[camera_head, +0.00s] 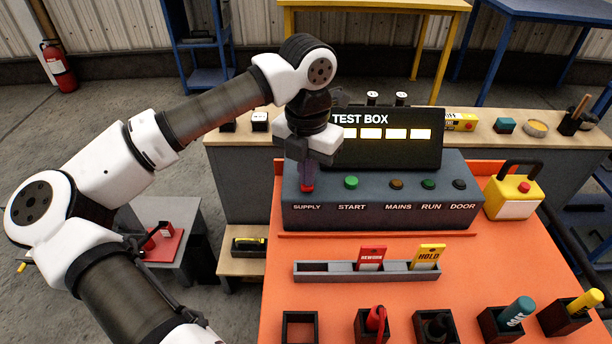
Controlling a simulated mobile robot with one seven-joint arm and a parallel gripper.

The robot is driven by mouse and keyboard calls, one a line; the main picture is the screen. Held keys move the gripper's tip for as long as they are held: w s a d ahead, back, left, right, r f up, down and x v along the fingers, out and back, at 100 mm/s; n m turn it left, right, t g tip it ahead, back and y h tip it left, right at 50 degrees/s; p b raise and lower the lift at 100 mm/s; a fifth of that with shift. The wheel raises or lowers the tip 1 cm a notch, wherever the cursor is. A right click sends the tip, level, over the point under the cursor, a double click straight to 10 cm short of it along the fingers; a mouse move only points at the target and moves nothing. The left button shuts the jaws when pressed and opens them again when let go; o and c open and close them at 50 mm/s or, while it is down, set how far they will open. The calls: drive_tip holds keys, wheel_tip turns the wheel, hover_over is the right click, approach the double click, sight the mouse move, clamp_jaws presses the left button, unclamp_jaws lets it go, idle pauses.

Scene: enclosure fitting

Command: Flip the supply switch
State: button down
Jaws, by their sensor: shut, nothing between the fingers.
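The supply switch (307,188) is a small red part above the SUPPLY label, at the left end of the test box (400,208). My gripper (307,182) points down right over it, with its fingers shut and empty. The fingertips are at the red switch and appear to touch it, but I cannot be sure of contact. The fingers hide the upper part of the switch, so its position is not clear. A green START button (351,182) and the MAINS (396,184), RUN (428,184) and DOOR (459,184) lamps are to the right. MAINS looks dim brown.
The TEST BOX panel (388,148) with lit windows stands behind my gripper. On the orange table (470,270), a grey rack (340,271) holds red and yellow tags. Several dark holders stand at the front. A yellow case (513,198) is right of the box.

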drive_tip(key=shift+r+p, duration=1.5)
drive_tip(key=shift+r, duration=1.9)
drive_tip(key=shift+s+f, duration=0.1)
